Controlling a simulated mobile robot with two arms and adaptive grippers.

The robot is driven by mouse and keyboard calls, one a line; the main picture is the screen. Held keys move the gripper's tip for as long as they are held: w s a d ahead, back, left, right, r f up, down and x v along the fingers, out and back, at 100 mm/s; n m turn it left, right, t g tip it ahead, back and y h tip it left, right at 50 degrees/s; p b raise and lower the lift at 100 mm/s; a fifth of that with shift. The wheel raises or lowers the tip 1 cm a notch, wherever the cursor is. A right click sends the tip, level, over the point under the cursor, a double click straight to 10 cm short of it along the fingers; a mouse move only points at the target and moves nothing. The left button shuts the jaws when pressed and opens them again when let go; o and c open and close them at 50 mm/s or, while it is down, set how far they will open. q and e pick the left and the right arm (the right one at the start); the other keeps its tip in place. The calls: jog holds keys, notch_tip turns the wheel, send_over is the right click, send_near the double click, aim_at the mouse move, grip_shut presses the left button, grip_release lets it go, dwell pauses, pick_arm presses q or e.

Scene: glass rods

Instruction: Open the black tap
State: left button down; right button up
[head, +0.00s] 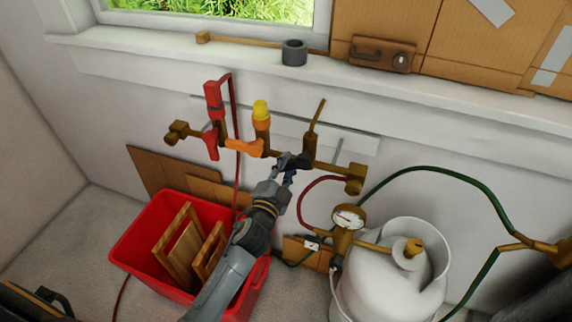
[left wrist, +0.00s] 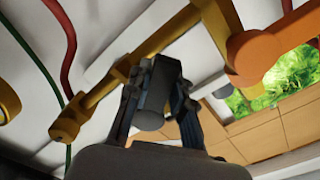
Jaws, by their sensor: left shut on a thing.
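The black tap (head: 303,161) sits on the brass pipe manifold (head: 275,153) on the wall, right of an orange tap (head: 244,147) and a red tap (head: 211,142). My left gripper (head: 284,170) reaches up to the black tap from below. In the left wrist view, the dark handle of the black tap (left wrist: 152,105) lies between the two fingers of my left gripper (left wrist: 158,112), which is shut on it. The fingers partly hide the handle. The orange tap also shows in the left wrist view (left wrist: 252,52). My right gripper is not in view.
A red crate (head: 150,225) with wooden frames stands on the floor under my left arm. A white gas cylinder (head: 390,285) with a gauge (head: 348,217) stands at the right. Red and green hoses (head: 455,175) run near the manifold. A windowsill (head: 180,45) lies above.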

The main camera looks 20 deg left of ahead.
aim_at(308, 165)
pick_arm(q)
jog(key=n, duration=0.1)
jog(key=d+f+n, duration=0.1)
jog(key=n, duration=0.1)
jog(key=shift+f+b, duration=0.15)
jog(key=shift+b, duration=0.2)
jog(key=shift+s+d+f+n+p, duration=0.2)
jog(key=shift+d+n, duration=0.35)
jog(key=shift+n, duration=0.8)
jog(key=shift+w+d+f+n+p, duration=0.15)
jog(key=shift+d+n+p, duration=0.25)
jog(key=shift+n, duration=1)
jog(key=shift+s+d+f+n+p, duration=0.15)
jog(key=shift+d+n, duration=0.5)
jog(key=shift+n, duration=0.7)
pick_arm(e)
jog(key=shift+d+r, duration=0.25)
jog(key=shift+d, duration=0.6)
pick_arm(q)
jog(key=shift+w+d, duration=0.1)
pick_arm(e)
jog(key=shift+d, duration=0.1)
pick_arm(q)
jog(key=c, duration=1.1)
grip_release()
jog(key=shift+c, duration=0.2)
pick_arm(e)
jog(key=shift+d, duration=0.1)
